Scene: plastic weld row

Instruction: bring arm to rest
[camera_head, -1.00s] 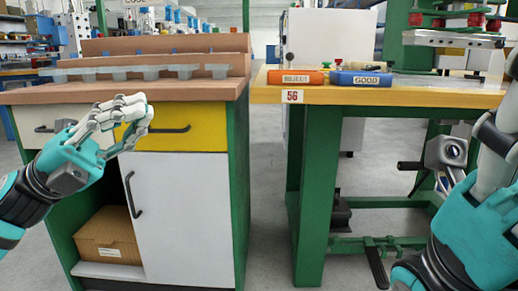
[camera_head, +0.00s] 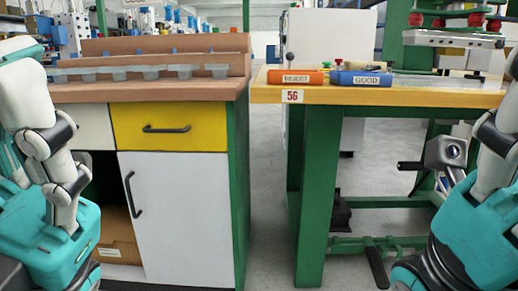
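My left arm (camera_head: 42,140) stands folded at the left edge of the head view, its white and teal links in front of the left workbench. Its gripper is not in view. Neither visible arm part carries anything.
The left workbench (camera_head: 200,92) has a yellow drawer (camera_head: 195,125) and a white door (camera_head: 185,215). The table (camera_head: 420,97) holds an orange REJECT block (camera_head: 295,77) and a blue GOOD block (camera_head: 360,79). Floor shows between the benches.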

